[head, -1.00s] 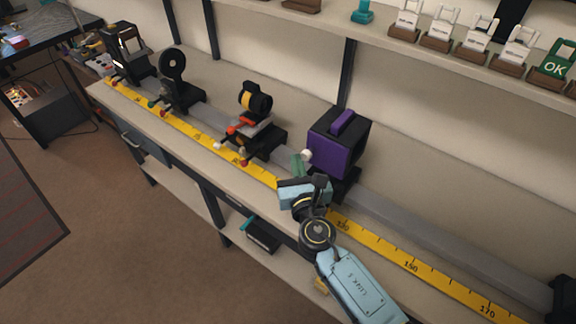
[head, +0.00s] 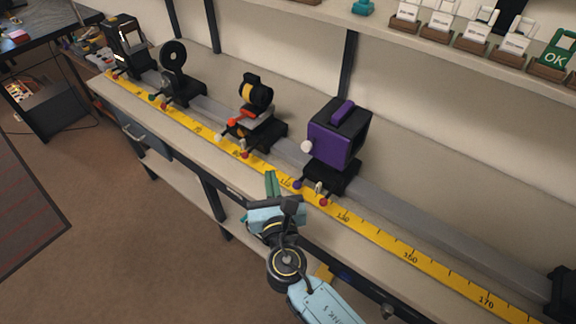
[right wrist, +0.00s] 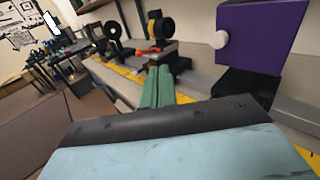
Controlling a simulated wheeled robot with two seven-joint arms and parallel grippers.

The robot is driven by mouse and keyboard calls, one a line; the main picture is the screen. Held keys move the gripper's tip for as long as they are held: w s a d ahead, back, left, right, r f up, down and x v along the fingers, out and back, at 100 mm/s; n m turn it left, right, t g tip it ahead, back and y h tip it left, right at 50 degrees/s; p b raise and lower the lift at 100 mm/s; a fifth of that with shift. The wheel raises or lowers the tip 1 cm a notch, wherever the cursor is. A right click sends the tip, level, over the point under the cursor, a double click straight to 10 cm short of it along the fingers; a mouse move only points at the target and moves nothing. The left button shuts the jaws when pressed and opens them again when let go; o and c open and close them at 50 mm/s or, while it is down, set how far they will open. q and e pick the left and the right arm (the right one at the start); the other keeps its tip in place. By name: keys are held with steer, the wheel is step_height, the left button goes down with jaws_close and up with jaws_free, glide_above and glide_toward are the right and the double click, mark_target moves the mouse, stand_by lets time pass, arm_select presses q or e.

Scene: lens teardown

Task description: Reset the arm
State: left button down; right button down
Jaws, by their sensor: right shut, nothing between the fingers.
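My right gripper (head: 271,184) is in front of the bench's front edge, below and to the left of the purple box-shaped unit (head: 333,142). Its green fingers are together with nothing between them, and they show in the right wrist view (right wrist: 157,87). The purple unit stands on a black carriage (head: 333,174) on the grey rail (head: 400,213). The purple unit also shows at the upper right of the right wrist view (right wrist: 265,35). My left gripper is not in view.
A yellow ruler (head: 375,235) runs along the bench front. Other rail mounts are a black-and-yellow lens holder (head: 255,95), a black disc holder (head: 173,58) and a black unit (head: 125,40). A shelf (head: 440,55) with tagged stands is above. Open floor (head: 130,240) lies front left.

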steer(key=s+a, duration=0.2)
steer(key=s, duration=0.1)
steer(key=shift+s+a, duration=0.2)
steer(key=shift+a, duration=0.15)
